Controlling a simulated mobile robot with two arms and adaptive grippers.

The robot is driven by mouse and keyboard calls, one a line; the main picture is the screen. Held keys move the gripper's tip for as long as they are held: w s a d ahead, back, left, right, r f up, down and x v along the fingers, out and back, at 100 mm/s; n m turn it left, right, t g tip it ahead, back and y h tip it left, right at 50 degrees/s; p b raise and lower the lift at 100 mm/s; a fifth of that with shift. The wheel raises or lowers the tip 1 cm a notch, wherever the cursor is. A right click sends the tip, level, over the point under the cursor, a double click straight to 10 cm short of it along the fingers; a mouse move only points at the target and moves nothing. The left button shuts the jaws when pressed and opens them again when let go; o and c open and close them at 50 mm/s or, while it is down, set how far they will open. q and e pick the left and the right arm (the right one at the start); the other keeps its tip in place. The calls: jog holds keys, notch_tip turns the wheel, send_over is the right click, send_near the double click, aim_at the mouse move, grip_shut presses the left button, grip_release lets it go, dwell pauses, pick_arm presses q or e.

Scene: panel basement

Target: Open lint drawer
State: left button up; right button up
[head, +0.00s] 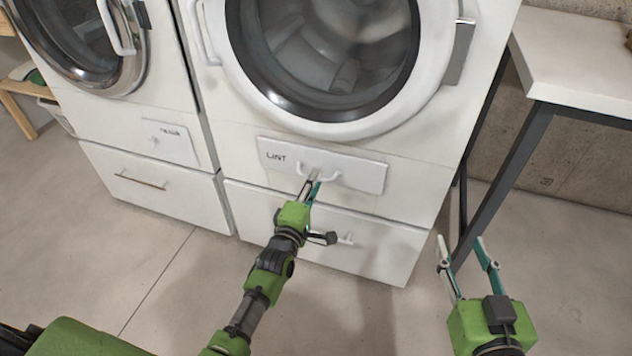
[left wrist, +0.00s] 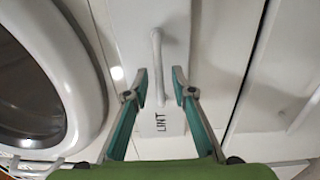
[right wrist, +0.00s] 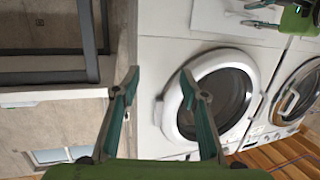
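The lint drawer (head: 360,173) is a white panel marked "LINT" below the round door of the right machine. It sits flush in the machine front. Its white bar handle (head: 330,178) shows beside my left gripper (head: 312,183) in the head view. In the left wrist view the handle (left wrist: 157,65) runs lengthwise, its near end between the open fingertips of the left gripper (left wrist: 160,80). I see a gap on both sides of the handle. My right gripper (head: 464,245) is open and empty, low in front of the table leg; it also shows in the right wrist view (right wrist: 158,78).
The round door (head: 325,55) is above the lint drawer, and a lower drawer (head: 385,245) with a handle is below. Another machine (head: 140,125) stands left. A table (head: 580,60) with dark legs stands right. The floor in front is clear.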

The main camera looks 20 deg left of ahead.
pick_arm(q)
jog(key=shift+w, duration=0.75)
pick_arm(e)
jog(key=shift+w+a+r+t, duration=0.15)
jog(key=shift+r+t, duration=0.2)
jog(key=shift+r, duration=0.35)
jog(key=shift+w+a+r+t, duration=0.1)
jog(key=shift+r+t, duration=0.25)
jog(key=shift+r, duration=0.3)
pick_arm(q)
grip_shut()
